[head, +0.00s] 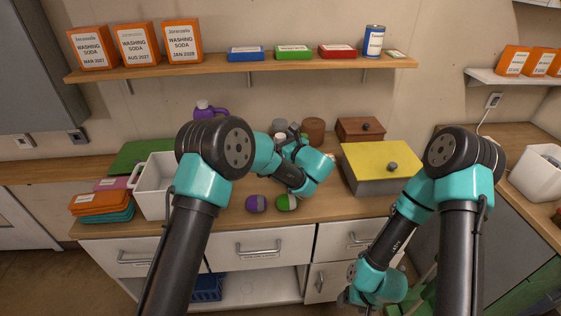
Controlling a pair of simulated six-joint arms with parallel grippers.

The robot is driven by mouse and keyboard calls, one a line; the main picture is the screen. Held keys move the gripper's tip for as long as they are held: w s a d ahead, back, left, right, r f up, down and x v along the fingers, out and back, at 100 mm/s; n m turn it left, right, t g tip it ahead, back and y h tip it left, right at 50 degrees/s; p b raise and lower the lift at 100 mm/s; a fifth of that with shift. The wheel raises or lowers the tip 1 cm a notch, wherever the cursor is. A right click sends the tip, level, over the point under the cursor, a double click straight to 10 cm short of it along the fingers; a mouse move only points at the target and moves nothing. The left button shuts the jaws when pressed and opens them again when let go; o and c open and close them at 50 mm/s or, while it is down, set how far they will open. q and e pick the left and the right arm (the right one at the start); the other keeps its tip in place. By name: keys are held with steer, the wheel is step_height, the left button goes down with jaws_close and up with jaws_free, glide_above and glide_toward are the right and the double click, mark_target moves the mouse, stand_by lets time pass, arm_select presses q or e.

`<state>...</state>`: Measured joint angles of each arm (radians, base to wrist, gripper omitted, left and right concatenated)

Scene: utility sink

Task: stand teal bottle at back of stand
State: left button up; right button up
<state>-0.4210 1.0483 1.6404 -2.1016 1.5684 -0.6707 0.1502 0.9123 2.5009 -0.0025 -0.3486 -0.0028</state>
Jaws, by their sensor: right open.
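I cannot make out the teal bottle or the stand in the head view; my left arm covers part of the counter's middle. My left gripper (292,134) is over the back middle of the counter, mostly hidden by its own wrist, among small grey and brown items. Whether its jaws hold anything cannot be seen. My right gripper (347,298) hangs low in front of the drawers at the bottom edge, partly out of view. It is open, and nothing shows between its fingers.
A purple jug (205,112), white bin (154,188), stacked cloths (102,206), purple ball (257,203), green ball (286,202), brown box (360,129) and yellow-lidded box (381,168) are on the counter. A shelf (215,69) with boxes and a can is above.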

arm_select(q)
jaws_close()
stand_by(0.5)
steer(key=shift+r, duration=0.1)
step_height(320, 180, up, 10)
steer(key=shift+f, duration=0.1)
stand_by(0.5)
stand_by(0.4)
